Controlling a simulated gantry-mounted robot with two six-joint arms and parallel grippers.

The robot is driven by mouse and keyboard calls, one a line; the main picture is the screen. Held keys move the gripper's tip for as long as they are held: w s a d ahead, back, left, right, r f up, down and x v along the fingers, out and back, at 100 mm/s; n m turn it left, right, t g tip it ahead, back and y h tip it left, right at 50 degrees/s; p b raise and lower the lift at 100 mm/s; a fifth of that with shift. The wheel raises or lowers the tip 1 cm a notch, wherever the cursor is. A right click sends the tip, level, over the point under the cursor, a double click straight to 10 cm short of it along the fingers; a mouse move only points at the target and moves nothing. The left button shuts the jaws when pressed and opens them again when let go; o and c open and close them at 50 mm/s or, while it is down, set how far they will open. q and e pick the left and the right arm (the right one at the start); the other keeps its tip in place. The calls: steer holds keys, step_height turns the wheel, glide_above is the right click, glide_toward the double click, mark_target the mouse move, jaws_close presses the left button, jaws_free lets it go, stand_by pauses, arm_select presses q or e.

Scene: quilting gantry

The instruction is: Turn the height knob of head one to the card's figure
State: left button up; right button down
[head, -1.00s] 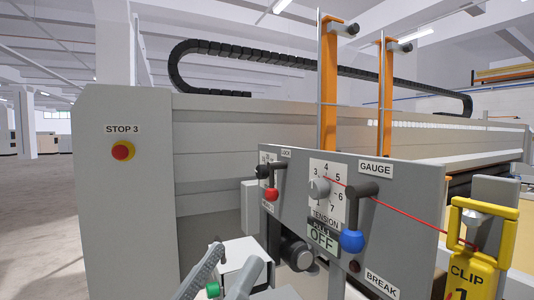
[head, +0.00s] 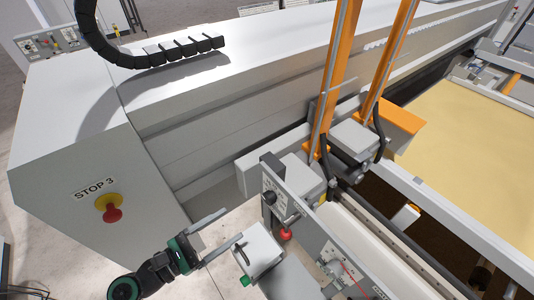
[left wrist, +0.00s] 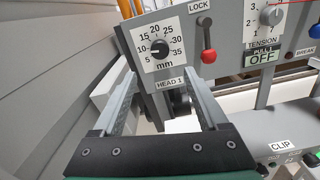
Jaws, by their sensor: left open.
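The height knob (left wrist: 160,49) of head one is black, on a white dial marked 5 to 35 mm above a HEAD 1 label, in the left wrist view. I cannot read its setting surely. In the head view the knob (head: 268,198) is small and seen obliquely on the panel's left end. My left gripper (head: 234,223) is open and empty, left of and apart from the panel; in the left wrist view its fingers (left wrist: 160,75) spread below the dial, one on each side. My right gripper is in neither view. I see no card with a figure.
Right of the dial, the LOCK lever (left wrist: 208,56) hangs down with a red ball. Farther right are the TENSION knob (left wrist: 271,15) and an OFF sign (left wrist: 262,57). A grey box (head: 258,250) stands below the panel. A red stop button (head: 109,208) is on the cabinet at left.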

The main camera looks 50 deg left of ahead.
arm_select(q)
steer(key=b, duration=0.3)
glide_toward(266, 200)
steer(key=w, duration=0.3)
steer(key=shift+n, duration=0.4)
steer(key=w, duration=0.4)
steer(key=shift+w+d+r, duration=0.1)
steer(key=shift+w+d, duration=0.25)
steer(key=shift+w, duration=0.55)
jaws_close()
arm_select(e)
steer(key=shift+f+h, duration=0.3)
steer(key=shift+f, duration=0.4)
